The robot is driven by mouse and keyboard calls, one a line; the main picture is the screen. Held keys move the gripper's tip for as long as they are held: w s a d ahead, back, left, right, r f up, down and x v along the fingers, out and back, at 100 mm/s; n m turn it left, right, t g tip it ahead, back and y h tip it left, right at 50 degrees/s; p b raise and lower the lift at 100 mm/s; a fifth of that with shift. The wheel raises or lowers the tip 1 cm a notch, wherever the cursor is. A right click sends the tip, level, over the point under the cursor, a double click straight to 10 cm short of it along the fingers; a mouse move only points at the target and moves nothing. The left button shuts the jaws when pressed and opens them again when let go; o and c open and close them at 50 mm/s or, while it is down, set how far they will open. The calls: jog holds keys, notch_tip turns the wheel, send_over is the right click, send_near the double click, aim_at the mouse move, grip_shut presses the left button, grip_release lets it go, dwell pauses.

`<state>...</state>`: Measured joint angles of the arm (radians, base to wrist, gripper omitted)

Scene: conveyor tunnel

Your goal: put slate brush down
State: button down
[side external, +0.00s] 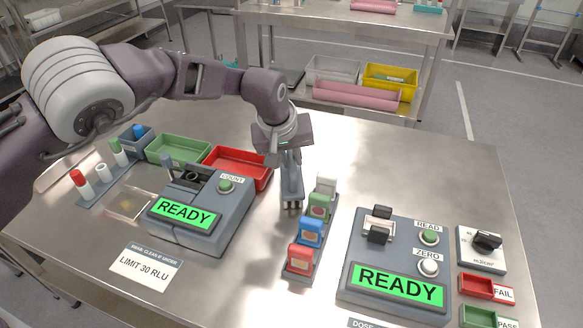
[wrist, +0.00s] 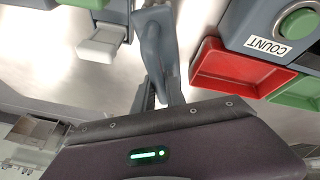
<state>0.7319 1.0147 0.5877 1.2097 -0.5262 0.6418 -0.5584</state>
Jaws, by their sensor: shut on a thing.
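My gripper (side external: 290,168) points down over the middle of the steel table, between the left READY machine and the row of coloured blocks. It is shut on a slate-grey piece, which I take to be the slate brush (side external: 291,196); it hangs upright with its dark end low. I cannot tell whether that end touches the table. In the wrist view the slate brush (wrist: 153,22) extends away from the gripper (wrist: 164,85), and the fingers partly hide it.
A row of white, green, blue and red blocks (side external: 311,232) stands close on the right. The left READY machine (side external: 205,215), red tray (side external: 240,166) and green tray (side external: 178,149) are left. Another READY machine (side external: 395,285) is front right. Bare table (side external: 420,165) lies at the back right.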

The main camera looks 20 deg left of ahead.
notch_tip(320, 180, up, 9)
jog(key=shift+w+a+r, duration=0.1)
jog(key=shift+a, duration=0.05)
jog(key=a+r+n+g+y, duration=0.15)
jog(key=a+n+y, duration=0.25)
jog(key=a+n, duration=0.85)
jog(key=shift+n+g+y, duration=0.4)
jog(key=shift+n+g, duration=0.05)
jog(key=shift+g, duration=0.2)
jog(key=f, duration=0.3)
jog(key=a+f, duration=0.1)
jog(key=f, duration=0.6)
jog(key=shift+a+f, duration=0.1)
jog(key=shift+a, duration=0.3)
jog(key=shift+f, duration=0.1)
jog(key=c, duration=1.4)
grip_release()
jog(key=shift+o, duration=0.2)
